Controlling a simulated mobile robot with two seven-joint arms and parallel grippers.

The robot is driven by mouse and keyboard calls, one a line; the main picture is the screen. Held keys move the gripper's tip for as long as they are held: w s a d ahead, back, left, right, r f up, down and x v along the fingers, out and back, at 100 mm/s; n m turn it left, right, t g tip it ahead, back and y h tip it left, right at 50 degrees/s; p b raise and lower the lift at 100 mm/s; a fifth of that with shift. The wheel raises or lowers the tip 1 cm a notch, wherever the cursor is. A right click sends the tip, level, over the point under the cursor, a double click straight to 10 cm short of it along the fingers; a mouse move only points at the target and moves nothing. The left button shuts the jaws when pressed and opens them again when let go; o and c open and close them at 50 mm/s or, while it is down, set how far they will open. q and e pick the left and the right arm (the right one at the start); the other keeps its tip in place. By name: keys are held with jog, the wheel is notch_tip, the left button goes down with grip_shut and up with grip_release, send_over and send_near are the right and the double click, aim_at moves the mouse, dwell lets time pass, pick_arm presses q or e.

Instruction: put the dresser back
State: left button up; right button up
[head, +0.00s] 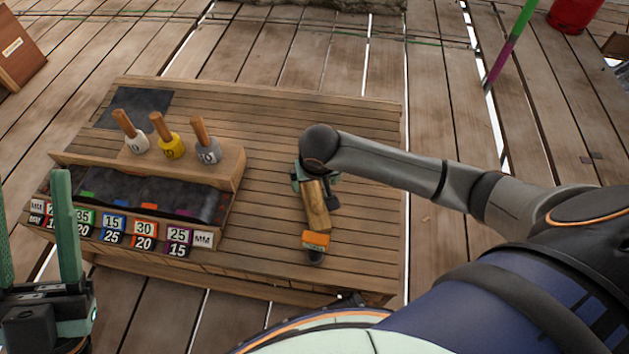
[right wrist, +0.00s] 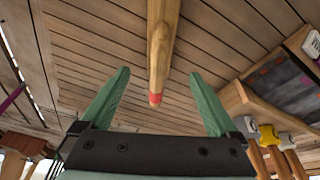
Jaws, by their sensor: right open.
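The wooden tool that I take to be the dresser (head: 317,208) lies on the slatted bench, right of the rack. It has an orange band and a dark piece at its near end. In the right wrist view its wooden length (right wrist: 160,45) ends in a red tip between the fingers. My right gripper (right wrist: 157,75) is open around that end, with gaps on both sides. In the head view my right wrist hides the tool's far end. My left gripper (head: 38,235) is open and empty at the left edge.
A rack (head: 243,168) on the bench holds three wooden-handled tools with white, yellow (head: 172,149) and grey heads. Below them is a dark tray with numbered labels (head: 145,236). A dark mat (head: 145,103) lies behind. The bench's far right is clear.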

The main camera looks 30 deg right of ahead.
jog(key=shift+s+a+r, duration=0.1)
jog(key=shift+r, duration=0.3)
jog(key=w+a+r+n+t+y, duration=0.2)
jog(key=a+r+n+t+y, duration=0.3)
jog(key=a, duration=0.6)
notch_tip(320, 180, up, 11)
jog(key=a+n+t+y, duration=0.1)
jog(key=a+t+y, duration=0.1)
jog(key=t+y, duration=0.25)
jog(key=s+d+r+n+t+y, duration=0.2)
jog(key=s+r+n+t, duration=0.3)
jog(key=r, duration=0.6)
jog(key=s+d+r+n+t+y, duration=0.3)
jog(key=s+r+n+t+y, duration=0.1)
jog(key=s+r, duration=0.5)
notch_tip(320, 180, up, 2)
jog(key=shift+s+r+n+t+y, duration=0.1)
jog(key=shift+s+n+t+y, duration=0.25)
jog(key=shift+n+y, duration=0.2)
jog(key=shift+d, duration=0.15)
